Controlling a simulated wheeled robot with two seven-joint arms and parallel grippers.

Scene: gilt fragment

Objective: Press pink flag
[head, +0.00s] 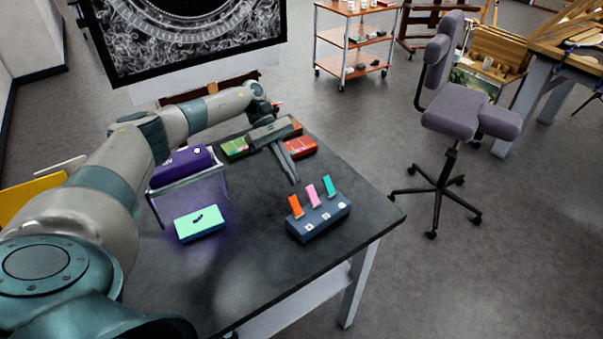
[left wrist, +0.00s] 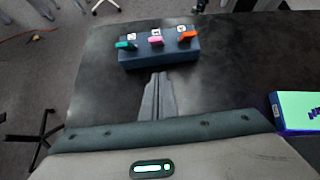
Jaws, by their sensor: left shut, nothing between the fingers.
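The pink flag (head: 312,195) stands on a dark blue block (head: 318,220) on the black table, between an orange flag (head: 295,206) and a teal flag (head: 329,186). In the left wrist view the pink flag (left wrist: 155,40) is at the middle of the block (left wrist: 160,55), with teal to its left and orange to its right. My left gripper (head: 294,180) is shut and empty, its fingertips behind the block and apart from the flags. It also shows in the left wrist view (left wrist: 160,76), pointing toward the block. My right gripper is not in view.
A purple lamp-like device (head: 183,166) and a glowing mint box (head: 199,222) stand left of the block. Red (head: 300,147) and green (head: 236,147) boxes lie behind my gripper. The front right of the table (head: 350,232) is clear. An office chair (head: 455,105) stands beyond.

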